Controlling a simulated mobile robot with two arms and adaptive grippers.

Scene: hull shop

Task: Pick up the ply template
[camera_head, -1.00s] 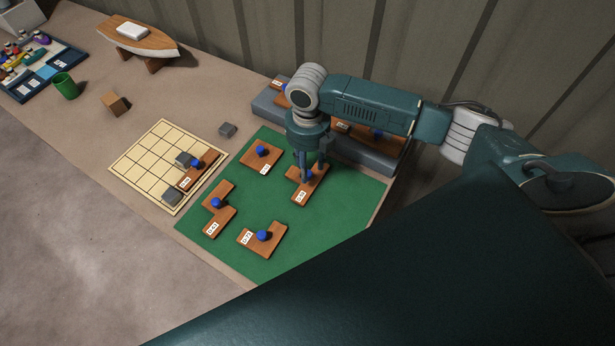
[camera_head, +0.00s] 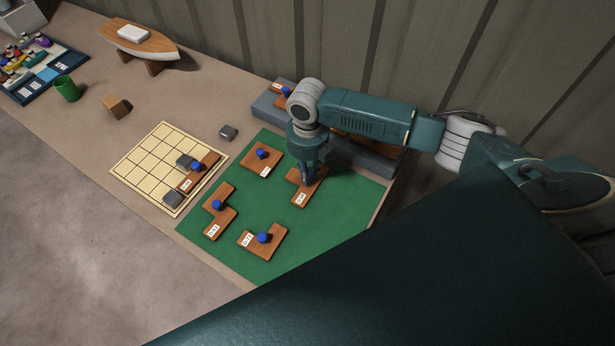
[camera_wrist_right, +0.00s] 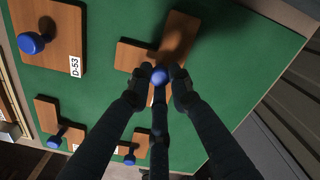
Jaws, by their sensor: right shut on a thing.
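A brown wooden ply template (camera_head: 301,194) with a white label lies on the green mat (camera_head: 330,220), below my right arm. My right gripper (camera_head: 308,178) points down over it and is shut on its blue knob. In the right wrist view the fingers (camera_wrist_right: 160,80) close around the blue knob (camera_wrist_right: 160,75), and the template's brown plates (camera_wrist_right: 180,35) show beyond the fingertips. The template looks flat on the mat; I cannot tell whether it is lifted. My left gripper is not in view.
Other knobbed templates lie on the mat: one (camera_head: 257,167) at the back, one (camera_head: 218,221) at the left, one (camera_head: 258,252) in front. A gridded board (camera_head: 150,150) holds a template (camera_head: 186,186) and grey blocks. A grey ledge (camera_head: 360,156) stands behind; a boat model (camera_head: 137,39) is far left.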

